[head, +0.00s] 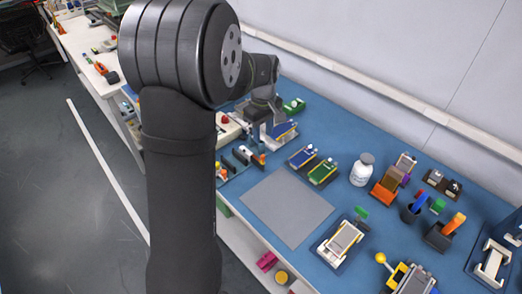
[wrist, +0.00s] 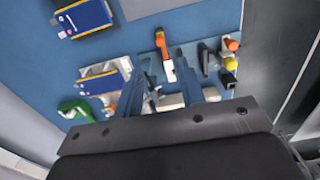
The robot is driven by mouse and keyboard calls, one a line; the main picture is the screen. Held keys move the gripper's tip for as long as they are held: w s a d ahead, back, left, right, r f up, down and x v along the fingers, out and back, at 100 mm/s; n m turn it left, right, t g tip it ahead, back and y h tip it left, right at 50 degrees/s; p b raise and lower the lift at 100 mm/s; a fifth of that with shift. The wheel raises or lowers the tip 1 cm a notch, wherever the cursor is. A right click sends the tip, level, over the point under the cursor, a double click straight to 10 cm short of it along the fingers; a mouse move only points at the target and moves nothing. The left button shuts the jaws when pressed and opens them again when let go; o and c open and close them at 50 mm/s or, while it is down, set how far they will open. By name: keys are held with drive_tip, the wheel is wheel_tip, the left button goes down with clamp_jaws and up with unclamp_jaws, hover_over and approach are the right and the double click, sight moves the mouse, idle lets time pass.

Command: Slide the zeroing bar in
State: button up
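My gripper (wrist: 161,62) is open in the wrist view, its two fingers apart with an orange-topped upright piece (wrist: 161,42) showing beyond and between them. I cannot tell whether that piece is the zeroing bar, or how far below the fingertips it is. In the head view my gripper (head: 264,112) is at the back left of the blue bench, partly hidden by my arm. A pale device (head: 229,128) with a red button stands beside it. A pale fixture with a blue pouch cell (head: 284,130) is to its right; the cell also shows in the wrist view (wrist: 102,82).
A small rack (wrist: 214,60) with orange and yellow pieces is right of the fingers. A green object (head: 294,106) is near the wall. The grey mat (head: 287,207) is clear.

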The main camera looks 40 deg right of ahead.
sight(263, 155)
wheel_tip(263, 155, down, 9)
drive_tip(key=shift+f, duration=0.15)
clamp_jaws()
